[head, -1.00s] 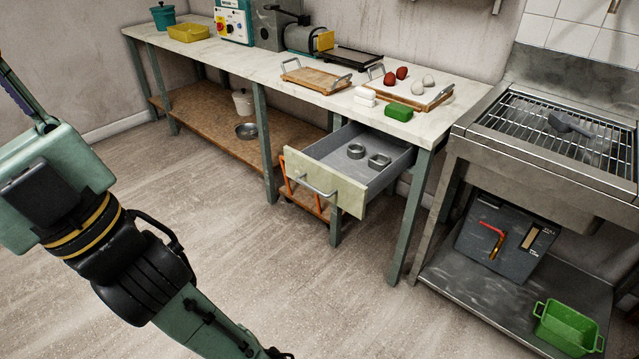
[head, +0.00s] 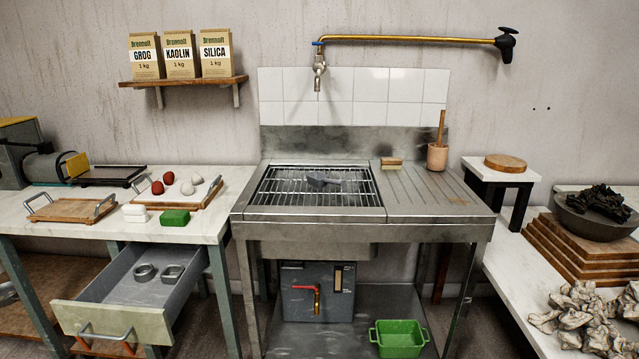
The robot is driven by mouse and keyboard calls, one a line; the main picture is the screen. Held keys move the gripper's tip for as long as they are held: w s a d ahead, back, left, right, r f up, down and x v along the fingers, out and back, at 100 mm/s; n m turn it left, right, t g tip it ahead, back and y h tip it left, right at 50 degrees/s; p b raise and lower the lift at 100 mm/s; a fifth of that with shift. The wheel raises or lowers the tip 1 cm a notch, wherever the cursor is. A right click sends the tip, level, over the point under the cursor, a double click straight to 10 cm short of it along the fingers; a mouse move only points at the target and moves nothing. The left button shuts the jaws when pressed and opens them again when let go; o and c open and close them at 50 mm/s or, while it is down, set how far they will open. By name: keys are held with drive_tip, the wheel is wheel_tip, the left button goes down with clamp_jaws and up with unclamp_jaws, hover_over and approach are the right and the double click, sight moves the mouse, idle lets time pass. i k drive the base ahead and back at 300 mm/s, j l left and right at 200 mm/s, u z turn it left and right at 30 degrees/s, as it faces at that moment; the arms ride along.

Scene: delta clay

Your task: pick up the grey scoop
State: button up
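The grey scoop (head: 322,181) lies on the wire rack (head: 280,197) over the basin of the steel sink unit (head: 420,212), in the middle of the head view. It is small and dark grey, and its fine shape is hard to make out at this size. Nothing covers it. My gripper is not in the head view now, so I cannot see whether it is open or shut.
A drawer (head: 115,316) stands open at lower left, jutting out below the worktop (head: 105,237). A brush (head: 391,164) and a wooden pot (head: 437,157) stand on the drainboard. A tap (head: 319,75) hangs above the basin. A green tub (head: 398,340) sits below.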

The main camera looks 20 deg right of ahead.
sight(317, 178)
drive_tip(key=z, duration=0.25)
drive_tip(key=i+j+z, duration=0.2)
drive_tip(key=i+z, duration=0.15)
drive_tip(key=z, duration=0.15)
drive_tip(key=i+j+z, duration=0.3)
drive_tip(key=z, duration=0.2)
drive_tip(key=i+j, duration=0.3)
drive_tip(key=j, duration=0.15)
drive_tip(key=i+j+z, duration=0.1)
drive_tip(key=i+j, duration=0.25)
drive_tip(key=i+j+z, duration=0.1)
drive_tip(key=i+j, duration=0.2)
drive_tip(key=j, duration=0.25)
drive_tip(key=i, duration=0.45)
